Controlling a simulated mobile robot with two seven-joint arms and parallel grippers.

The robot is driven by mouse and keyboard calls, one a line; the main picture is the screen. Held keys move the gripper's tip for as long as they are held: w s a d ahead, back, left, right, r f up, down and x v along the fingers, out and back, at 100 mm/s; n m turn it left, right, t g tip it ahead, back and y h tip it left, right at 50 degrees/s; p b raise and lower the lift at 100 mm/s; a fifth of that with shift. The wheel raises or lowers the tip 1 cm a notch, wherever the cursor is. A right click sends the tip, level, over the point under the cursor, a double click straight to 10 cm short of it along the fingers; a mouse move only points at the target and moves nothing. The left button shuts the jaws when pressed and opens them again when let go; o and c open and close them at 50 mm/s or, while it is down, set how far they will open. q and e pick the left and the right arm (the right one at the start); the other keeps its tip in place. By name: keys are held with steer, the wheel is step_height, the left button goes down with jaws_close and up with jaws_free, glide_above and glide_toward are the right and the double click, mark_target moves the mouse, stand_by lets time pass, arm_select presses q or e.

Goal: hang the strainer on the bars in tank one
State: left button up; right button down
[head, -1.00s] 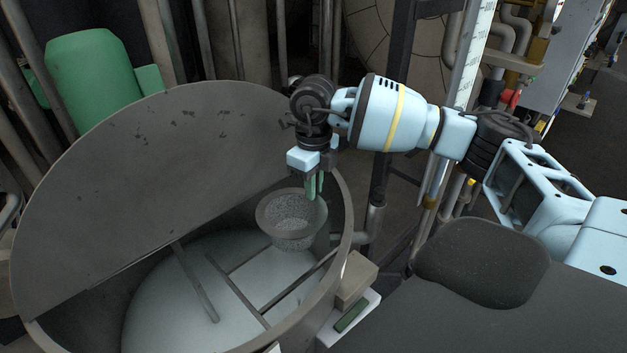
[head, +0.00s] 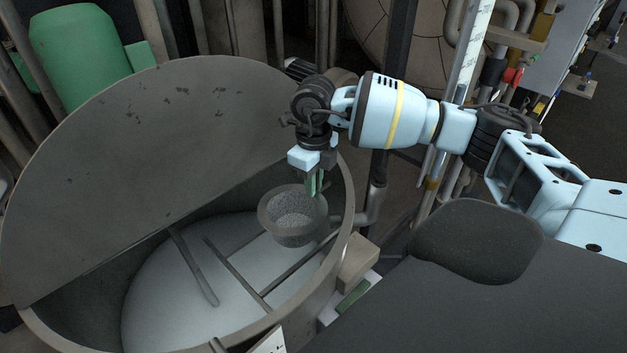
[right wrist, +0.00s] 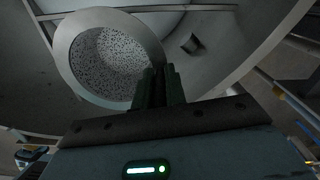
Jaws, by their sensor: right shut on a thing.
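The strainer (head: 292,222) is a grey bucket shape with a speckled, perforated inside. In the head view it is inside the right part of the round tank (head: 338,262), just above or at the level of the bars. My right gripper (head: 316,192) is shut on its rim at the far right side, with green fingers pointing down. The right wrist view shows the strainer (right wrist: 108,55) and the fingers (right wrist: 160,88) at its rim. Grey bars (head: 236,272) cross the tank over pale liquid. I cannot tell whether the strainer touches them. My left gripper is out of view.
A large half-round lid (head: 150,170) stands raised at the tank's left and back. A small box (head: 358,262) sits at the tank's right outer edge. A green motor-like cylinder (head: 82,55) is behind the lid. Pipes stand close behind the tank.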

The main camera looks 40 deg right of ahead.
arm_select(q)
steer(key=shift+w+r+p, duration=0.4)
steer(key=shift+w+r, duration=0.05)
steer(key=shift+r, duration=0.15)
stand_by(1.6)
